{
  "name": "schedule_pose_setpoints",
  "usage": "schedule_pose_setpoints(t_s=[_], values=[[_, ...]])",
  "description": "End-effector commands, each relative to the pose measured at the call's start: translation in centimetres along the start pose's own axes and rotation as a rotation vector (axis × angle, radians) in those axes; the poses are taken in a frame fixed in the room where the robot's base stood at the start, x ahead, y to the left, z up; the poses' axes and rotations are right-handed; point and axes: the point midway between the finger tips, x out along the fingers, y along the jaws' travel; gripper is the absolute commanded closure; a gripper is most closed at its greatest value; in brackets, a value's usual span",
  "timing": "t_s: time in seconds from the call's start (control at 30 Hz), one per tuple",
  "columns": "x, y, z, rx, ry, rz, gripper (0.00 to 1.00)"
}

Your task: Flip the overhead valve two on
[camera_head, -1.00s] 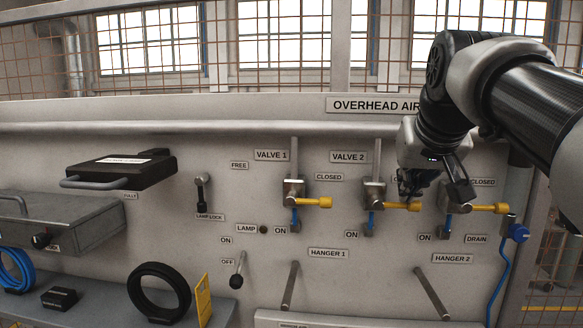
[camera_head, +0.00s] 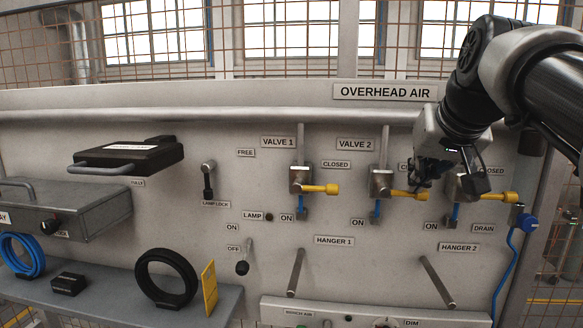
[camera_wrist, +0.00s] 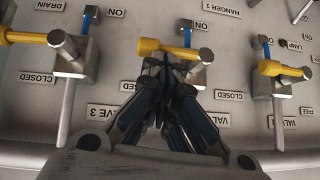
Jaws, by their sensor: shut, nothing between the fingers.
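Valve 2 (camera_head: 381,182) is a metal body on the panel under the "VALVE 2" label. Its yellow handle (camera_head: 402,194) points right, roughly level, beside the "CLOSED" label; the blue "ON" stub is below. My gripper (camera_head: 424,181) is at the outer end of this handle and partly covers that area. In the upside-down wrist view, the handle (camera_wrist: 160,47) lies just beyond my fingertips (camera_wrist: 168,62), which are shut and empty. I cannot tell whether the fingers touch the handle.
Valve 1's yellow handle (camera_head: 322,189) is to the left and a third valve's handle (camera_head: 494,197) to the right, both roughly level. Two hanger pegs (camera_head: 296,272) (camera_head: 437,282) stick out below. A lamp lock lever (camera_head: 208,178) and a black box (camera_head: 125,158) are further left.

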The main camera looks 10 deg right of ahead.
Motion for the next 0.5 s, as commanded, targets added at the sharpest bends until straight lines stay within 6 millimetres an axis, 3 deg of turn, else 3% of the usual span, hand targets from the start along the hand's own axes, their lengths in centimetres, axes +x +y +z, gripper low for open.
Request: schedule_pose_setpoints(t_s=[0.5], values=[[1.5, 1.5, 1.5, 0.222, -0.002, -0.212, 1.0]])
